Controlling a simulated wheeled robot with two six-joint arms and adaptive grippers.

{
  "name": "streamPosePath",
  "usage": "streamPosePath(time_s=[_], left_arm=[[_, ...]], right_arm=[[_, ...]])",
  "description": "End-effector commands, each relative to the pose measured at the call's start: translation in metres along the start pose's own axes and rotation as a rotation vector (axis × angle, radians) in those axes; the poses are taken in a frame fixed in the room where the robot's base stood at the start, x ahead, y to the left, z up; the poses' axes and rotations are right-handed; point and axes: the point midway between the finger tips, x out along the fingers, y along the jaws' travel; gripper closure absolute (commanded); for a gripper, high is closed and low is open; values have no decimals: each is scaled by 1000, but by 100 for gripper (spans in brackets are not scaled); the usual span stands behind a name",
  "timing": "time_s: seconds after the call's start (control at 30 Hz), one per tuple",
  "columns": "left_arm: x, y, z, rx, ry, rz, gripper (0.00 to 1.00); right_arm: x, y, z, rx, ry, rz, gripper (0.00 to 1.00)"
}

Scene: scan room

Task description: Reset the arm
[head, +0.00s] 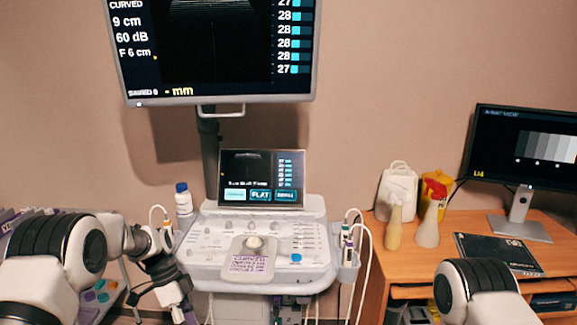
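My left arm comes in from the left, and its dark gripper (165,272) is beside the left edge of the ultrasound cart (215,262). A white piece (170,294) shows at the gripper's lower end. I cannot tell whether the fingers are closed on it. A thin pale cable (157,209) loops up just behind the wrist. My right arm (478,290) shows only as a rounded white and black link at the lower right, in front of the desk. Its gripper is out of view.
The cart has a touch screen (262,177), a large monitor (213,95), a bottle (183,199) at left and probes (347,240) in a right holder. The wooden desk (405,265) carries containers (397,190), two pale bottles (428,226), a black folder (497,254) and a monitor (522,150).

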Motion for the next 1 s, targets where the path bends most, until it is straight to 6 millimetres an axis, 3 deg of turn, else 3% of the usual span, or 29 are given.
streamPosePath(time_s=[0.17, 0.3, 0.37, 0.43, 0.53, 0.63, 0.7, 0.83, 1.0], left_arm=[[108, 48, 45, -156, -95, 111, 49], [200, 121, 96, -372, -221, 137, 49], [232, 161, 118, -478, -278, 120, 49], [261, 213, 142, -615, -337, 72, 49], [278, 279, 164, -828, -362, -60, 49], [272, 308, 168, -1035, -285, -225, 49], [266, 305, 164, -1166, -187, -335, 49], [259, 272, 156, -1334, -9, -481, 49], [258, 270, 156, -1384, 8, -489, 49]], right_arm=[[0, 0, 0, 0, 0, 0, 60], [0, 0, 0, 0, 0, 0, 60], [-1, 0, 0, 0, 0, 0, 60], [-1, 0, 0, 0, 0, 0, 60], [-1, 0, 0, 0, 0, 0, 60], [-1, 0, 0, 0, 0, 0, 60], [-1, 0, 0, 0, 0, 0, 60], [-1, 0, 0, 0, 0, 0, 60], [-1, 0, 0, 0, 0, 0, 60]])
